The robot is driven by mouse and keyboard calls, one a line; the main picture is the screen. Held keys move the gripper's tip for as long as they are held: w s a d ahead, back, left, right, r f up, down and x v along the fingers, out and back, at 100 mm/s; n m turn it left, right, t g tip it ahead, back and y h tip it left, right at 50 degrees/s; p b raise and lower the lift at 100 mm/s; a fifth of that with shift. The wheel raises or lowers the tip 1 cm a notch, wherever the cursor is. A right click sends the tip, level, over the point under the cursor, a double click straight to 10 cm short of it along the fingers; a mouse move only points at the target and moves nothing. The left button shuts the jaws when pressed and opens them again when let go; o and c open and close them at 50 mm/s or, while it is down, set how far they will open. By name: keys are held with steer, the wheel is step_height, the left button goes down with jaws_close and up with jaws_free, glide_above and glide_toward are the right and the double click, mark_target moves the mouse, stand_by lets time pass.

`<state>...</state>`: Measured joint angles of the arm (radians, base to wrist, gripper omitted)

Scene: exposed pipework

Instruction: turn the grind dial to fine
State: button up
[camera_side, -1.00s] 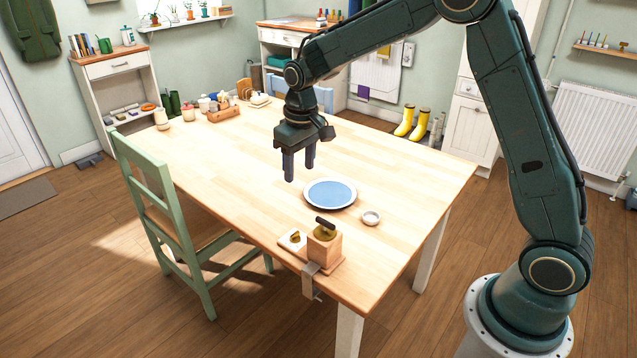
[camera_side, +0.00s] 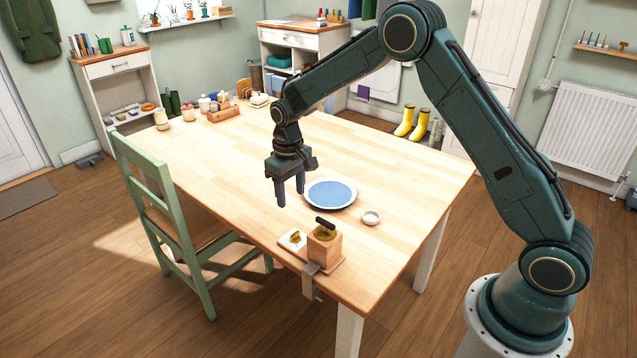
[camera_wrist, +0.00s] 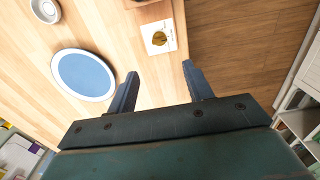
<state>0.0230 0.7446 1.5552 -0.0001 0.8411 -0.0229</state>
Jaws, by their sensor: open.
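The grind dial (camera_side: 295,237) is a small brass knob on a pale plate, on a wooden base at the table's front edge. It also shows in the wrist view as a round brass dial (camera_wrist: 158,39) on a white plate, beyond the fingertips and between them. The wooden grinder box (camera_side: 324,250) with a dark handle on top stands right beside it. My gripper (camera_side: 290,196) is open and empty, above the table and behind the dial, touching nothing. Both fingers show in the wrist view (camera_wrist: 160,70). The dial's markings are too small to read.
A blue plate with a pale rim (camera_side: 330,193) lies close to the right of my gripper. A small white dish (camera_side: 371,218) is right of it. A metal clamp (camera_side: 311,280) hangs at the table edge below the grinder. A green chair (camera_side: 165,210) stands at the left side.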

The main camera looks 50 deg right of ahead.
mark_target(295, 236)
step_height(295, 236, down, 12)
stand_by(0.6)
steer(key=c, duration=1)
